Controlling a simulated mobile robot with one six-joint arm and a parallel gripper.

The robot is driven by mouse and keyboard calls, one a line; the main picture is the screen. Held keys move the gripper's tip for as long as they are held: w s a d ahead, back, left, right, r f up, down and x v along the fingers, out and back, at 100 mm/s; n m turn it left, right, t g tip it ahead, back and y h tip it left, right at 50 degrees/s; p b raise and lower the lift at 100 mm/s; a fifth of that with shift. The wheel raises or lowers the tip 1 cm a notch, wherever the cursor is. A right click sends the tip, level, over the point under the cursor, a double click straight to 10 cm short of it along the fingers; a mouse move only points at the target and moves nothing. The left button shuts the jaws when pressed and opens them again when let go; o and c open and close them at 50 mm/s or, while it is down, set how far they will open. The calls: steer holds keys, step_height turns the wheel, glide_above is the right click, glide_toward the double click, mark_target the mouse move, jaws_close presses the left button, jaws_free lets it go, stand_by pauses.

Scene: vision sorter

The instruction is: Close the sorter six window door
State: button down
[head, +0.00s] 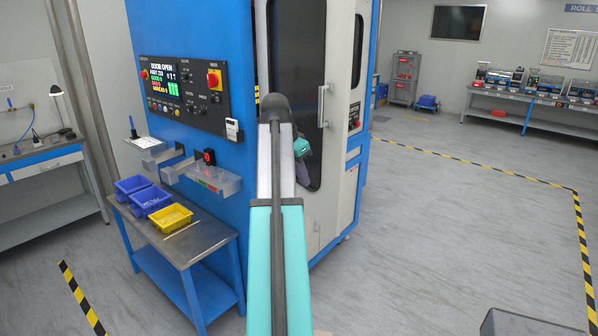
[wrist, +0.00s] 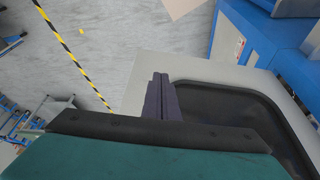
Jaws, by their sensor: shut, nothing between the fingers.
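The sorter (head: 190,35) is a tall blue machine with a pale door (head: 340,75) at its front. The door has a long dark window (head: 297,70) and a vertical bar handle (head: 323,105). A dark gap shows at the door's left edge, and the screen (head: 168,77) reads DOOR OPEN. My arm hides part of the door. My gripper is mostly hidden behind my arm in the head view. In the wrist view, my gripper (wrist: 159,82) has its dark fingers together and empty, over the pale door frame (wrist: 145,75) beside the window (wrist: 220,105). I cannot tell whether they touch it.
A steel-topped blue table (head: 205,235) with blue bins (head: 132,186) and a yellow bin (head: 170,217) stands left of my arm. Clear trays (head: 213,180) stick out below the control panel. Open floor (head: 440,220) lies to the right, marked by striped tape (head: 500,172).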

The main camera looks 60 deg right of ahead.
mark_target(318, 187)
steer(key=shift+s+d+f+p, duration=0.5)
steer(key=shift+d+f+p, duration=0.1)
steer(key=shift+d+f, duration=0.4)
steer(key=shift+s+d+f+p, duration=0.5)
steer(key=shift+d+f+p, duration=0.1)
steer(key=shift+d+f, duration=0.3)
steer(key=shift+s+d+f+p, duration=0.5)
steer(key=shift+d+f+p, duration=0.1)
steer(key=shift+d+f, duration=0.4)
steer(key=shift+a, duration=0.1)
